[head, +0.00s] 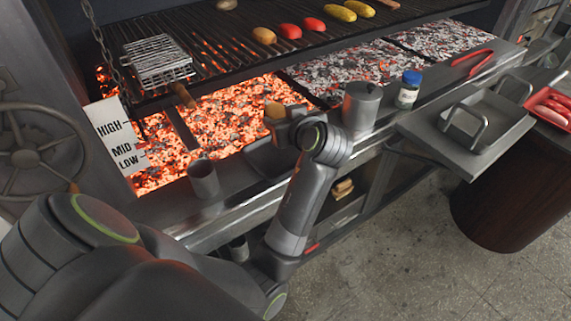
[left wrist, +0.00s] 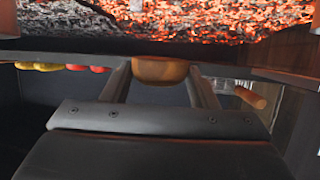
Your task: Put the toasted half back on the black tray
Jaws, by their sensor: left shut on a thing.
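The toasted half (head: 275,110) is a small golden-brown bun piece, held over the front edge of the glowing coals. My left gripper (head: 283,122) is shut on it. In the left wrist view the brown half (left wrist: 160,71) sits between the two fingers, its rounded side showing. A dark, tray-like thing (head: 264,160) lies on the front ledge just below and left of the gripper, partly hidden by my arm; I take it for the black tray. My right gripper is not in view.
A metal cup (head: 203,178) stands left on the ledge. A lidded canister (head: 361,105) and a blue-capped jar (head: 408,90) stand close right of my gripper. Glowing coals (head: 225,120) lie behind. Vegetables and a wire basket (head: 157,62) are on the grate above.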

